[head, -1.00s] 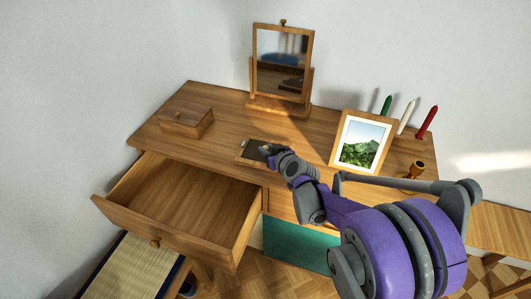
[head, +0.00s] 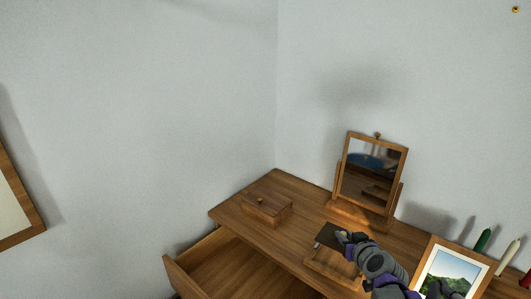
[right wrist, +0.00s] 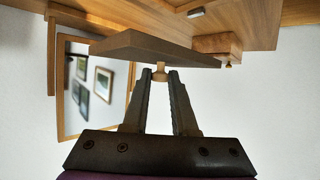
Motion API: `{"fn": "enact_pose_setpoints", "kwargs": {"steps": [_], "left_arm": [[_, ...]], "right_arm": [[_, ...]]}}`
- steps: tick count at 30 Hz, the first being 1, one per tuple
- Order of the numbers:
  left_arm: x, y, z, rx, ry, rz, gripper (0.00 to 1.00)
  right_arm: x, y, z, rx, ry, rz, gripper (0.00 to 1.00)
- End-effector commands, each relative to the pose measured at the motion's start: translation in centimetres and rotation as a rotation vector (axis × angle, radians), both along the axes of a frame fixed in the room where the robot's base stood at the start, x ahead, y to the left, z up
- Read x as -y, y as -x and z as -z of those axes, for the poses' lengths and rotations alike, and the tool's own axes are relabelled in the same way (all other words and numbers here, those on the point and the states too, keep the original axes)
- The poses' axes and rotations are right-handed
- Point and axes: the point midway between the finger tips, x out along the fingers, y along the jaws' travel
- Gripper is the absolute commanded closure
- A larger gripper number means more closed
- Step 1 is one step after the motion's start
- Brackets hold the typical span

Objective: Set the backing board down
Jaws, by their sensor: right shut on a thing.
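The backing board (head: 328,236) is a thin dark brown panel with a small pale knob (right wrist: 160,75). My right gripper (head: 346,238) is shut on that knob, which sits between its fingertips in the right wrist view (right wrist: 160,78). The board also shows in that view (right wrist: 140,46), which looks upside down. The board appears held a little above the desk top (head: 300,232), over a paler wooden piece (head: 335,265) that it and my arm partly hide. Any contact between board and wood is hard to tell. My left gripper is not in view.
A tilting mirror (head: 372,172) stands behind the board. A small knobbed wooden box (head: 266,208) sits to the left. A landscape picture (head: 449,272) and candles (head: 482,240) stand at the right. The drawer (head: 215,268) is pulled open in front. Bare desk lies between box and mirror.

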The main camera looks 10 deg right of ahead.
Motion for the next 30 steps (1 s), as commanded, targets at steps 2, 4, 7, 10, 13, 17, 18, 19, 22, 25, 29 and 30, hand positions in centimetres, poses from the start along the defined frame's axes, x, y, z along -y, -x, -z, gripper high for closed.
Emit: {"fn": "enact_pose_setpoints", "kwargs": {"steps": [2, 4, 7, 10, 13, 17, 18, 19, 22, 25, 29, 30], "left_arm": [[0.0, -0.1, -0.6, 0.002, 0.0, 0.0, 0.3], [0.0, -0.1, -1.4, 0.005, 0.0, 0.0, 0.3], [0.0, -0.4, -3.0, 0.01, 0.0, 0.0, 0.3], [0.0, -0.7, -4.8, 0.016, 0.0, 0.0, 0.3], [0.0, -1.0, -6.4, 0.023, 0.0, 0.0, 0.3], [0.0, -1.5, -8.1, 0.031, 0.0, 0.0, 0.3], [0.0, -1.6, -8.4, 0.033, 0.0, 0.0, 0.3], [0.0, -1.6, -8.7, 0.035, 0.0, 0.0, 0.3], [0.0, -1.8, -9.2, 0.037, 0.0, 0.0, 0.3], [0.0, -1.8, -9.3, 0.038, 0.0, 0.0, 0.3], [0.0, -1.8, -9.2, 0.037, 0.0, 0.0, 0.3], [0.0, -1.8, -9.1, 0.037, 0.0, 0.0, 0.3]], "right_arm": [[-0.8, -0.2, 0.5, -0.005, -0.001, -0.008, 1.0], [-2.0, -0.3, 1.3, -0.013, -0.001, -0.014, 1.0], [-4.6, -0.3, 3.0, -0.026, -0.003, -0.029, 1.0], [-7.5, 0.0, 4.5, -0.031, -0.002, -0.041, 1.0], [-10.2, 0.6, 5.5, -0.028, -0.001, -0.054, 1.0], [-12.9, 1.5, 6.2, -0.014, 0.001, -0.068, 1.0], [-13.6, 1.7, 6.2, -0.01, 0.0, -0.071, 1.0], [-13.9, 1.9, 6.3, -0.007, 0.002, -0.073, 1.0], [-14.9, 2.3, 6.4, 0.0, 0.002, -0.078, 1.0], [-15.2, 2.5, 6.5, 0.003, 0.002, -0.08, 1.0], [-15.2, 2.6, 6.7, 0.003, 0.001, -0.079, 1.0], [-15.2, 2.6, 6.8, 0.002, 0.001, -0.079, 1.0]]}}
